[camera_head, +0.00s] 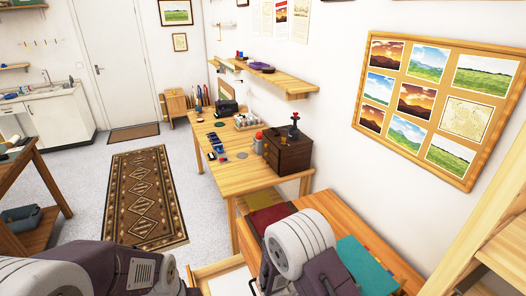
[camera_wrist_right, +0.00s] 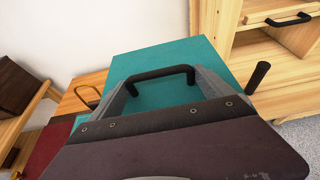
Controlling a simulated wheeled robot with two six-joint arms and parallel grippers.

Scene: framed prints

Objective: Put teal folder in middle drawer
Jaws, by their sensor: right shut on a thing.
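The teal folder (camera_head: 366,264) is at the lower right of the head view, by the light wooden top and beside my right wrist. Its flat teal face (camera_wrist_right: 170,60) fills the middle of the right wrist view. A black handle-shaped bar (camera_wrist_right: 160,74) shows in front of that face. My right gripper (camera_wrist_right: 162,90) has its grey fingers at the two ends of this bar and is shut. An open drawer (camera_head: 232,284) with a pale inside shows at the bottom of the head view, partly hidden by my right arm. My left arm is at the lower left; its fingertips are not seen.
The wooden table (camera_head: 240,172) beyond holds a dark box (camera_head: 288,152) and small items. A wooden unit with a black handle (camera_wrist_right: 290,20) stands close at right. A rug (camera_head: 146,198) lies on open floor.

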